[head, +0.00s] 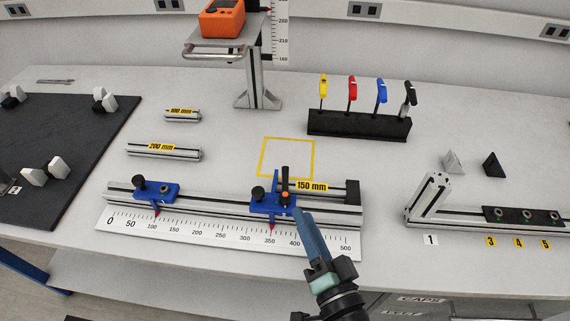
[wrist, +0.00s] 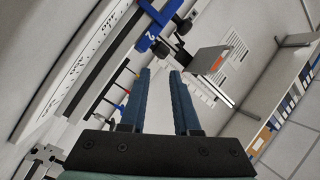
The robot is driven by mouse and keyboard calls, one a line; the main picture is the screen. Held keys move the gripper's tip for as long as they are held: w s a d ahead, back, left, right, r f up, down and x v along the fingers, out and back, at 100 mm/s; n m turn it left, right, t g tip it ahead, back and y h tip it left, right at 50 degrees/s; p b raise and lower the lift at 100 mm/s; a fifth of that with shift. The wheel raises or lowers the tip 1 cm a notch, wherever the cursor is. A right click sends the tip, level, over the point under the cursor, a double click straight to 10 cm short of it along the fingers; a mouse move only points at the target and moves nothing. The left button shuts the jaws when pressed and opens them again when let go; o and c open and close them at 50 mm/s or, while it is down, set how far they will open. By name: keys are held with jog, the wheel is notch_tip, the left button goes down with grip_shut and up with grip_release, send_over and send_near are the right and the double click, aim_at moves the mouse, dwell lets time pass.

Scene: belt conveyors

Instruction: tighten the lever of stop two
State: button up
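Stop two is the blue block (head: 262,208) on the aluminium rail (head: 215,205), with a black knob on its left and a red pointer below, near 350 on the scale. Its black lever (head: 285,177) stands upright above an orange pivot. In the wrist view the blue stop (wrist: 152,33) bears the number 2. My gripper (head: 299,211) is just right of and in front of stop two; contact cannot be told. In the wrist view its fingers (wrist: 160,72) are apart with nothing between them.
The other blue stop (head: 155,191) is near 100. A 150 mm profile label (head: 312,186) and a black end block (head: 352,190) lie right of stop two. A rack (head: 358,124) of coloured-handled tools stands behind. A yellow-outlined square (head: 288,157) is empty.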

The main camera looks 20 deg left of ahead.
aim_at(285, 171)
jog(key=p+x, duration=0.2)
jog(key=x, duration=1)
grip_shut()
